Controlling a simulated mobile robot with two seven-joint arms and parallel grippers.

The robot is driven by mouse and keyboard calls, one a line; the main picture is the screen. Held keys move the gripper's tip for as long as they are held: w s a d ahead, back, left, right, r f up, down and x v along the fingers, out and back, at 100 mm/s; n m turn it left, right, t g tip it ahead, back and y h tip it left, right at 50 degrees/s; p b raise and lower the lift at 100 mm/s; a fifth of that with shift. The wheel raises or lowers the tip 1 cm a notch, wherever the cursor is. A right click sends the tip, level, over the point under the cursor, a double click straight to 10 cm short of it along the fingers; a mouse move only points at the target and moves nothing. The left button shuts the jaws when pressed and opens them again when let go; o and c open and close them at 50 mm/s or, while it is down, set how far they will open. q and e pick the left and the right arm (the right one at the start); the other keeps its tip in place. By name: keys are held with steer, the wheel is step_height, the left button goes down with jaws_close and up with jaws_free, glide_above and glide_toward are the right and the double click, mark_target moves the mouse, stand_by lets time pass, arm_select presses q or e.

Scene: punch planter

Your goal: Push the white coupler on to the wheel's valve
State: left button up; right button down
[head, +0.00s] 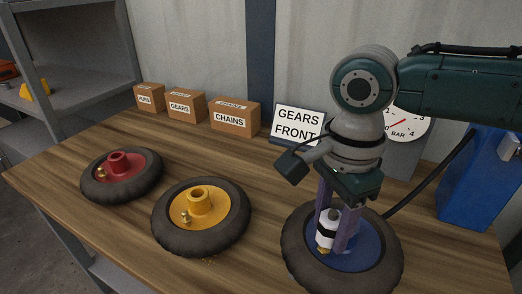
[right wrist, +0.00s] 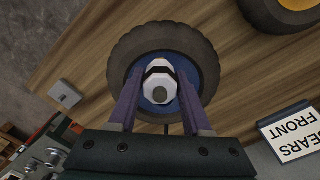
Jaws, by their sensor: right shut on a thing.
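The white coupler (head: 325,232) with a black band stands roughly upright over the blue-hubbed wheel (head: 292,250), at the right of the bench. My right gripper (head: 337,240) points down and is shut on the coupler, a purple finger on either side. A bit of brass shows right under the coupler's lower end; I cannot tell how far the coupler sits on the valve. In the right wrist view the coupler (right wrist: 160,82) is between the fingers (right wrist: 158,100), over the wheel (right wrist: 128,50), and hides the valve. My left gripper is out of view.
A yellow-hubbed wheel (head: 162,232) and a red-hubbed wheel (head: 92,190) lie to the left. Boxes, including CHAINS (head: 234,120), and a GEARS FRONT sign (head: 297,122) stand behind. A black hose (head: 430,178) runs near a blue unit (head: 480,185) and a BAR gauge (head: 408,126).

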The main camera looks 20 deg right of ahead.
steer(key=shift+f, duration=0.85)
steer(key=shift+c, duration=1.3)
jaws_free()
